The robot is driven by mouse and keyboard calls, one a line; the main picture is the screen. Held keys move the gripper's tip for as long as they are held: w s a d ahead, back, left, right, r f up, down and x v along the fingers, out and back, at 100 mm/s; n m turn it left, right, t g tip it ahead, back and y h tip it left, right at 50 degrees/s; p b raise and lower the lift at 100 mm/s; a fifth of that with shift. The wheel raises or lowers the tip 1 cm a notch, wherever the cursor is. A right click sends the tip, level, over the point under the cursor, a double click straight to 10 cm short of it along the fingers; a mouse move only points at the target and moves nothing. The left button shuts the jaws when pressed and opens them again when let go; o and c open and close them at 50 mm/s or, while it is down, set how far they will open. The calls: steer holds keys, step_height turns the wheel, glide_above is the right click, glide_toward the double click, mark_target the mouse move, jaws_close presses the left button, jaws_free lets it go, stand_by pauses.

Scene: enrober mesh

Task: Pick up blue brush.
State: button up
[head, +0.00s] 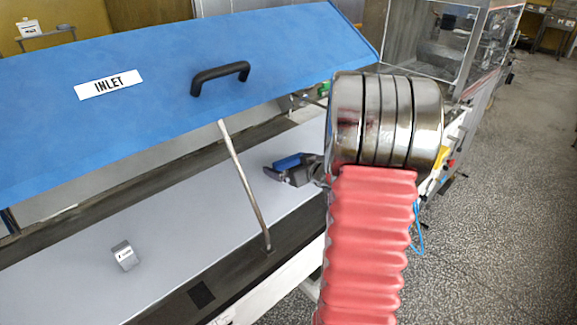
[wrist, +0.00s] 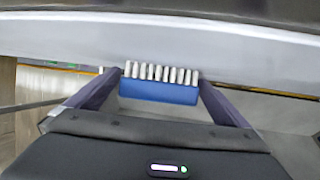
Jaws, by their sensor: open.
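The blue brush (wrist: 158,92) has a blue back and a row of white bristles. In the wrist view it lies across the space between the two fingers of my gripper (wrist: 158,84), bristles pointing away from my palm. The fingers are open, one at each end of the brush; whether they touch it I cannot tell. In the head view the brush (head: 289,161) shows as a small blue strip at my gripper (head: 276,171), over the grey machine surface. My gripper hides part of it there.
A blue lid (head: 150,60) marked INLET, with a black handle (head: 220,77), slants over the machine. A metal rod (head: 243,183) stands beneath it, left of my gripper. A small grey block (head: 125,255) sits on the grey surface (head: 190,215). Open speckled floor (head: 500,220) lies right.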

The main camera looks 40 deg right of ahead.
mark_target(289, 158)
steer(key=c, duration=0.9)
steer(key=shift+r, duration=0.1)
steer(key=shift+c, duration=0.2)
step_height(289, 158, up, 10)
steer(key=shift+f, duration=0.1)
stand_by(0.3)
